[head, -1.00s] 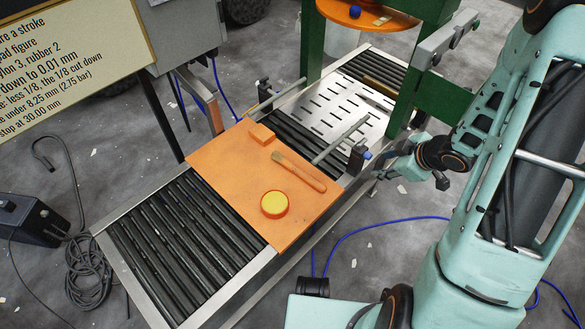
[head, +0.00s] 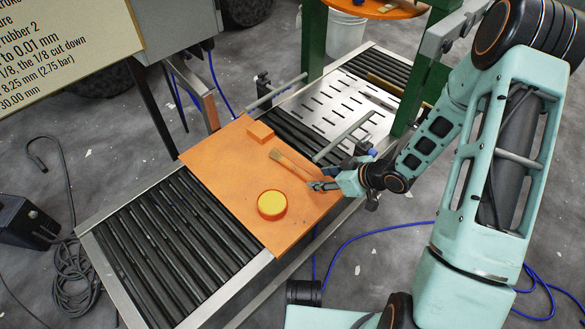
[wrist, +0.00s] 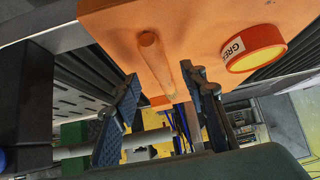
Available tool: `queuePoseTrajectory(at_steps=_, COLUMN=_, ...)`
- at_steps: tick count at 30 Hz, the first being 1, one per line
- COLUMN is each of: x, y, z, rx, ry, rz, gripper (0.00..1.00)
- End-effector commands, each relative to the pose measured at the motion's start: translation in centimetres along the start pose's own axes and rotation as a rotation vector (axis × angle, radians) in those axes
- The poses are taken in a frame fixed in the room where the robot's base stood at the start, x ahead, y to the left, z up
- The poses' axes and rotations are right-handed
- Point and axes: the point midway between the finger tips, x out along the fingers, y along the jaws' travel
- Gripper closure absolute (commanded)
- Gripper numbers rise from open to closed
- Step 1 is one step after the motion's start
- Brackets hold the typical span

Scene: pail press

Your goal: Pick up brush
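The brush (head: 292,164) lies flat on the orange board (head: 225,195), its bristle end toward the block and its handle toward my gripper. My gripper (head: 322,185) is at the board's right edge, by the handle end, which it partly hides. In the wrist view the brush handle (wrist: 157,62) lies on the board (wrist: 190,25) beyond the fingertips. There the two fingers of my gripper (wrist: 165,85) are spread apart, with nothing clamped between them. Whether the fingertips touch the board cannot be told.
A round orange tin with a yellow top (head: 271,205) stands on the board; its label (wrist: 233,48) starts "GRE". A small orange block (head: 260,131) sits at the board's back. A rod (head: 343,137) and a green post (head: 412,90) stand close beyond my gripper. Rollers (head: 175,245) lie left.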

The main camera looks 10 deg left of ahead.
Motion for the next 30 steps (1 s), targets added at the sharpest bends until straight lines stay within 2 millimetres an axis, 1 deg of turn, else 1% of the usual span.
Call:
queuePoseTrajectory(at_steps=1, x=1.1, y=-0.1, z=0.3, rx=-0.002, ry=0.000, rz=-0.003, gripper=0.61)
queuePoseTrajectory(at_steps=7, x=3.9, y=0.1, z=0.2, rx=-0.001, ry=0.000, rz=-0.002, gripper=0.61)
queuePoseTrajectory(at_steps=9, x=4.2, y=0.1, z=0.0, rx=0.000, ry=0.000, rz=-0.001, gripper=0.61)
queuePoseTrajectory(at_steps=15, x=4.1, y=0.1, z=-0.1, rx=0.001, ry=0.000, rz=0.000, gripper=0.62)
queuePoseTrajectory(at_steps=25, x=4.0, y=0.1, z=-0.1, rx=0.000, ry=-0.001, rz=0.000, gripper=0.98)
queuePoseTrajectory(at_steps=26, x=4.0, y=0.1, z=-0.1, rx=0.000, ry=-0.001, rz=0.000, gripper=1.00)
queuePoseTrajectory(at_steps=30, x=4.0, y=0.1, z=-0.1, rx=0.000, ry=0.000, rz=0.000, gripper=1.00)
